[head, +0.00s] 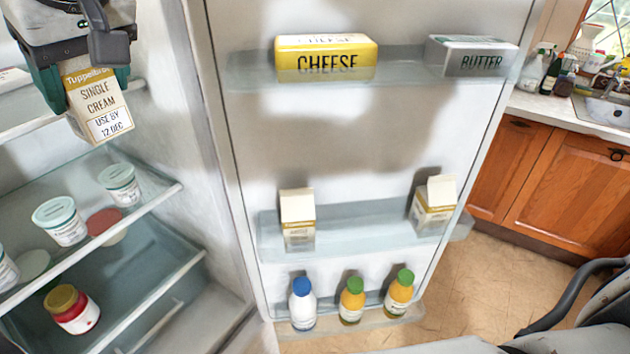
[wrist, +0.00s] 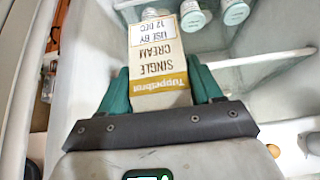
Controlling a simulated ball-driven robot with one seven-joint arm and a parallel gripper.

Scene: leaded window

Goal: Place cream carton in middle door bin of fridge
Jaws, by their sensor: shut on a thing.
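The cream carton (head: 98,105), white and yellow with "SINGLE CREAM" on it, is at the upper left of the head view, in front of the fridge shelves. My gripper (head: 98,75) is shut on it, with a green finger on each side. In the wrist view the carton (wrist: 159,60) lies between both fingers of my gripper (wrist: 158,88). The middle door bin (head: 350,240) is on the open fridge door, below and right of my gripper. It holds one carton (head: 297,222) at its left and another carton (head: 434,207) at its right, with a clear gap between them.
The upper door bin (head: 400,67) holds cheese (head: 326,57) and butter (head: 472,57). The lower bin holds a white bottle (head: 302,303) and two orange bottles. Fridge shelves at left hold tubs (head: 60,221) and a red jar (head: 72,310). The fridge's side wall stands between shelves and door.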

